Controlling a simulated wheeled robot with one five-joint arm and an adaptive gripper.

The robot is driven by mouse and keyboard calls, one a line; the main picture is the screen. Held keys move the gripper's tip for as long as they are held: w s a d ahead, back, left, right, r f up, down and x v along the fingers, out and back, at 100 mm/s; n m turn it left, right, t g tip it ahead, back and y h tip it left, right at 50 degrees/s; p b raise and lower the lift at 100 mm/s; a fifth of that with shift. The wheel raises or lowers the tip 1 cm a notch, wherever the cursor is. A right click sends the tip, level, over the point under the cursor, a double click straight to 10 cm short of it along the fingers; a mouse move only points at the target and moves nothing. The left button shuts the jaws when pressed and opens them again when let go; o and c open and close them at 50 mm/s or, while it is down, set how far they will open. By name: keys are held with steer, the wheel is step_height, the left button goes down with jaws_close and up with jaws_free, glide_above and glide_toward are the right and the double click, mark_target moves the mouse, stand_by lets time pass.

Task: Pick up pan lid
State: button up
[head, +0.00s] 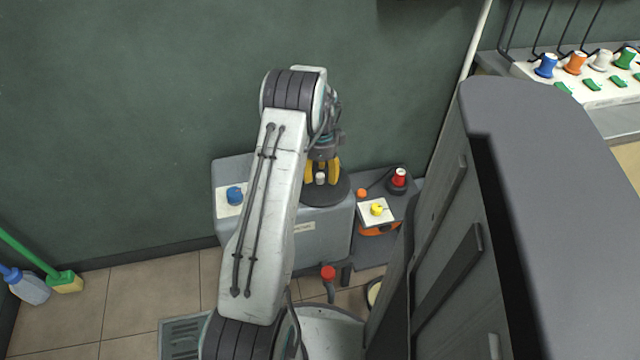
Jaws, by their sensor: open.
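The pan lid (336,194) is a dark round disc with a pale knob (320,179) at its middle. It lies at the right end of a grey box-shaped unit (280,228). My gripper (321,176) has yellow fingers and points down over the lid. Its fingers are open, one on each side of the knob. I cannot tell whether they touch it. My arm hides the lid's left edge and part of the unit's top. Whether a pan is under the lid does not show.
A blue knob (235,195) sits on the unit's left end. A low stand (397,205) to the right holds a yellow-knobbed box and a red-topped item. A dark cabinet (455,245) stands close on the right. A green wall (130,120) is behind. A broom (62,281) and bottle stand far left.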

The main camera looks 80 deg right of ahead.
steer(key=shift+f, duration=0.75)
jaws_close()
